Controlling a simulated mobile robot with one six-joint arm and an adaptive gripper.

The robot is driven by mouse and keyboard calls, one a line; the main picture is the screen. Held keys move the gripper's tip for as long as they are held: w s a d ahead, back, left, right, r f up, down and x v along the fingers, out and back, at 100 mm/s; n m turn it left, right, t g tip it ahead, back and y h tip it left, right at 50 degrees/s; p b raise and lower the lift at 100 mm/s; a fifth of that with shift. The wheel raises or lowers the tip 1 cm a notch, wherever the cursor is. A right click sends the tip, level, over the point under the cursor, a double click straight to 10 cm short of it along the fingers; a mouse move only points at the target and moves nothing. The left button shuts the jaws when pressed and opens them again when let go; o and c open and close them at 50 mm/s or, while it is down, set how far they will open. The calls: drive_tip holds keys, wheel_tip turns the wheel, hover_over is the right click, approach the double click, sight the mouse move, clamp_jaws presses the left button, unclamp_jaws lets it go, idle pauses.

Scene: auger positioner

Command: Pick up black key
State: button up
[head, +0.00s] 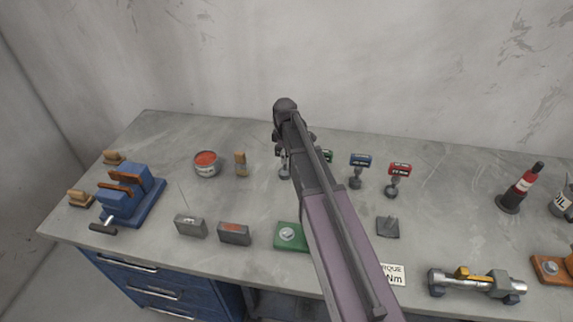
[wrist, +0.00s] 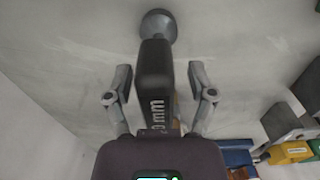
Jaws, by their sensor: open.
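The black key (wrist: 154,75), with pale "mm" lettering on its side and a round grey end, fills the middle of the wrist view. In the head view its grey lower part (head: 284,171) shows on the bench just left of my arm, and its top is partly hidden. My gripper (wrist: 160,82) is open, with one finger on each side of the key and visible gaps between. In the head view my gripper (head: 294,138) is mostly hidden behind my own wrist and arm.
Green (head: 327,156), blue (head: 360,161) and red (head: 400,169) keys stand in a row to the right. A wooden block (head: 240,164) and a round tin (head: 207,164) are to the left. A green box (head: 289,237) sits nearer the front of the grey bench (head: 150,135).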

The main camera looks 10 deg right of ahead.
clamp_jaws()
idle(0.3)
drive_tip(key=shift+r, duration=0.15)
wheel_tip(320, 180, up, 3)
drive_tip(key=p, duration=0.3)
drive_tip(key=shift+r+p, duration=0.2)
drive_tip(key=shift+p, duration=0.1)
drive_tip(key=s+d, duration=0.3)
drive_tip(key=s, duration=0.4)
drive_tip(key=s+d+r+p, duration=0.1)
drive_tip(key=s+d, duration=0.2)
drive_tip(key=s, duration=0.4)
drive_tip(key=shift+s+r, duration=0.15)
drive_tip(key=shift+s, duration=0.25)
drive_tip(key=shift+w+f, duration=0.1)
drive_tip(key=shift+f, duration=0.2)
